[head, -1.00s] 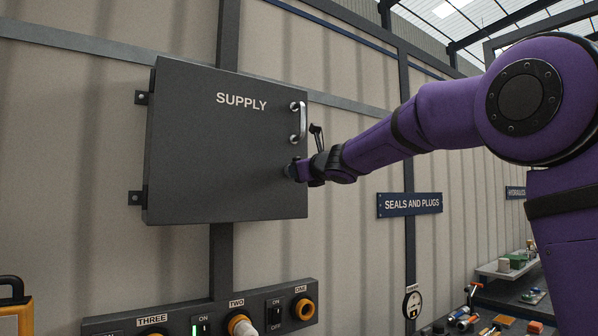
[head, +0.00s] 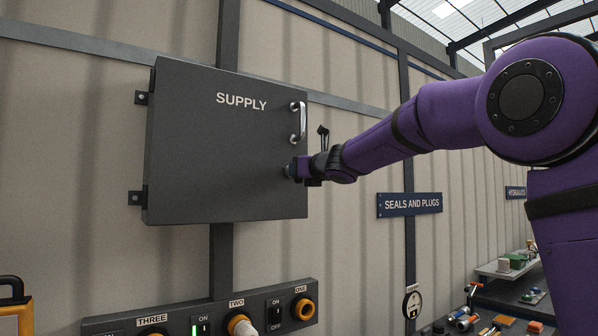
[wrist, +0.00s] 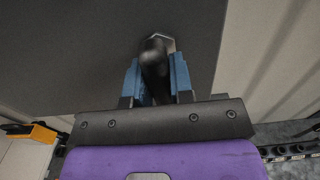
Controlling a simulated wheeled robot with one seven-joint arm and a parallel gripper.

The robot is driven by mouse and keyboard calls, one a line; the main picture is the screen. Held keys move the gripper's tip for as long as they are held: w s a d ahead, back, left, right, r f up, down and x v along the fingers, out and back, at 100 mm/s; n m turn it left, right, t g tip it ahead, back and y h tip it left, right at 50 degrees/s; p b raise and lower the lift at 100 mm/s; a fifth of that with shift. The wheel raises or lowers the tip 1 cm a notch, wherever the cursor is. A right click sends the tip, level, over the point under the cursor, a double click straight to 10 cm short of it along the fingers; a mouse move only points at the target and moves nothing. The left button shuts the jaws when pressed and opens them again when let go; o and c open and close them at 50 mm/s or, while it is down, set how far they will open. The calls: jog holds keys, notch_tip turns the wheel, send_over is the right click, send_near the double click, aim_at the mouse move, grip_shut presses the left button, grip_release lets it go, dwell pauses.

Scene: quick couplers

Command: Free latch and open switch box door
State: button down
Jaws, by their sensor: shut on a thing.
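The dark grey switch box door (head: 215,150), lettered SUPPLY, appears closed, with hinges on its left and a silver bar handle (head: 298,122) at its upper right. My gripper (head: 291,170) is at the door's right edge, below the handle. In the wrist view, the blue fingers of my gripper (wrist: 157,82) are shut on a black latch knob (wrist: 155,62) with a metal base against the door face (wrist: 80,45). In the head view the latch is mostly hidden by my gripper.
Below the box is a panel with a TWO socket (head: 240,325), a ONE socket (head: 303,309) and switches. A SEALS AND PLUGS sign (head: 409,204) is on the wall at right. A bench with several parts (head: 500,318) stands at lower right. The wall left of the door is clear.

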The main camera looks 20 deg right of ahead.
jog(key=c, duration=1)
grip_release()
jog(key=shift+f, duration=0.1)
jog(key=v, duration=1)
jog(key=shift+s, duration=0.4)
jog(key=shift+d, duration=0.1)
jog(key=s+a+f+n+g+y, duration=0.1)
jog(key=s+a+f+n+g, duration=0.15)
jog(key=s+f+n, duration=0.5)
jog(key=s+a+f+n+g, duration=0.2)
jog(key=s+f+n+g, duration=0.2)
jog(key=s+n, duration=0.7)
jog(key=s+d+f+n+g+h, duration=0.2)
jog(key=s+d+f+n+h, duration=0.1)
jog(key=s+f+n, duration=0.4)
jog(key=s+d+f+n+g+h, duration=0.3)
jog(key=s+f+n, duration=0.4)
jog(key=s, duration=0.5)
notch_tip(320, 180, down, 3)
jog(key=shift+d+r+h, duration=0.2)
jog(key=shift+d+h, duration=0.1)
jog(key=shift+d, duration=0.6)
